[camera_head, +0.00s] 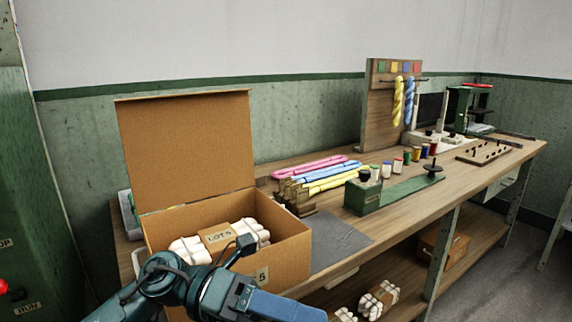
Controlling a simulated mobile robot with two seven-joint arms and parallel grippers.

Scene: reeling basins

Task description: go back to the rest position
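My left arm comes in from the bottom left, low in front of the open cardboard box (285,240). My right gripper is out of view. The box lid stands upright. Inside are white bundles (190,250) and a brown packet marked LOT (218,236). My arm hides part of the box front.
The wooden workbench (345,222) carries pink, blue and yellow skeins (320,172), a green device (365,195), small spools, and a board (378,125) with hanging twisted skeins. A grey mat (338,243) lies bare right of the box. More bundles (378,298) sit below.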

